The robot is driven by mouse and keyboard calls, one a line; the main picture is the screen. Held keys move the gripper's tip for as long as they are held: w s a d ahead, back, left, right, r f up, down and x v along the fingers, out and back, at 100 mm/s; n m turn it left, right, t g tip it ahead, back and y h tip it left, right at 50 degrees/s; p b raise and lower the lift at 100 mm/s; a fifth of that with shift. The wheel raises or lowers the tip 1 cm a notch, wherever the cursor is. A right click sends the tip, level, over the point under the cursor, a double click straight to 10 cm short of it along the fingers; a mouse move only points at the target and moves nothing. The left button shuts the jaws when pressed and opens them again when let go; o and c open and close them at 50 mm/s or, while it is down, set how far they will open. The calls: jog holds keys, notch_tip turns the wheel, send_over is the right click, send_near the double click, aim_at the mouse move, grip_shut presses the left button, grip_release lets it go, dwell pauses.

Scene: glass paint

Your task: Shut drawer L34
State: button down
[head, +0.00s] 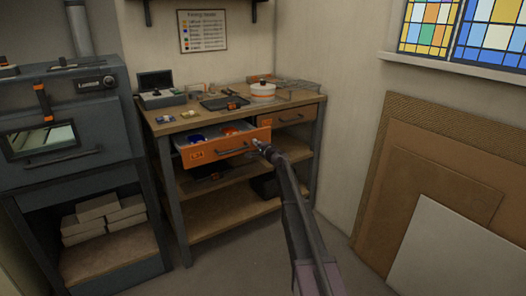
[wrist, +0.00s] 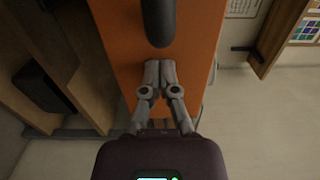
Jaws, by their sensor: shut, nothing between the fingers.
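Drawer L34 (head: 199,153) has an orange front with a label at its left and a dark bar handle (head: 233,149). It stands pulled out of the wooden workbench, and blue and orange items show inside it. My gripper (head: 258,144) is at the right end of the drawer front. In the wrist view, my gripper (wrist: 159,66) has its fingers together and empty in front of the orange drawer front (wrist: 120,40), beside the end of the dark handle (wrist: 160,22). I cannot tell whether the fingertips touch the front.
A second orange drawer (head: 294,115) is shut at the right. The bench top carries a white pot (head: 262,91), a dark tray (head: 224,102) and a scale (head: 160,97). A kiln (head: 65,130) stands at the left. Boards (head: 450,250) lean on the right wall.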

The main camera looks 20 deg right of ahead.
jog(key=x, duration=1.6)
jog(key=shift+w, duration=0.1)
jog(key=shift+w, duration=0.1)
jog(key=shift+s+d+f, duration=0.1)
jog(key=shift+s+d, duration=0.1)
jog(key=shift+s, duration=0.45)
jog(key=v, duration=1.3)
jog(key=shift+s, duration=0.15)
